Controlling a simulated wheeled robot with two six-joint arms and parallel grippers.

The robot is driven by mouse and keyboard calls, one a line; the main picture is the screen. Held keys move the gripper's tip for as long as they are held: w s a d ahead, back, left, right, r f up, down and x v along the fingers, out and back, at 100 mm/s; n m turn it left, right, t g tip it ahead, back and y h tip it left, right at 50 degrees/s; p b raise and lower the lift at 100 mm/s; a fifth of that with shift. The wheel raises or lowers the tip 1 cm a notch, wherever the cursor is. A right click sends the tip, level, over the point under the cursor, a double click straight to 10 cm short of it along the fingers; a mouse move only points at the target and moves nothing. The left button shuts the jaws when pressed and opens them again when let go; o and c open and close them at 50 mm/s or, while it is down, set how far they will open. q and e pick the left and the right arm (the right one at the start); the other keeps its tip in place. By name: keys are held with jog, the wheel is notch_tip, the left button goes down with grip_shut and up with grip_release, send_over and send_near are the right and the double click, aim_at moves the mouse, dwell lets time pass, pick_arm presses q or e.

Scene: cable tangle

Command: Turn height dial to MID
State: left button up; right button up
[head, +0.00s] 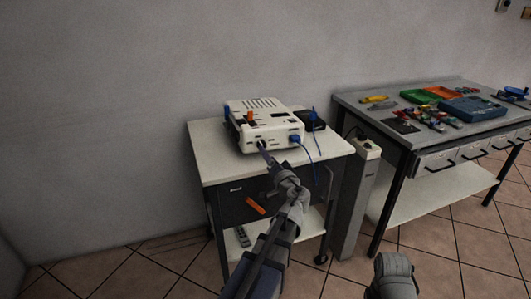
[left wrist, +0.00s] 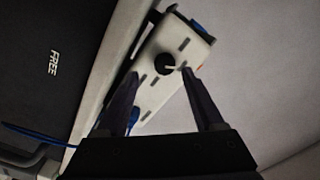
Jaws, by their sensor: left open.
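The cart (head: 210,165) has dark drawers and an orange handle (head: 254,206). A blue cable (head: 304,146) hangs from the device's front right. A grey post (head: 352,205) and a workbench (head: 350,102) with trays and tools stand to the right.

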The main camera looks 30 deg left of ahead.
pick_arm(q)
jog(key=v, duration=0.3)
jog(key=shift+s+d, duration=0.1)
jog(key=shift+d, duration=0.1)
jog(key=shift+a+r+p, duration=0.1)
jog(key=shift+r+p, duration=0.35)
jog(key=x, duration=0.7)
jog(key=shift+a, duration=0.25)
jog(key=shift+c, duration=0.3)
grip_shut()
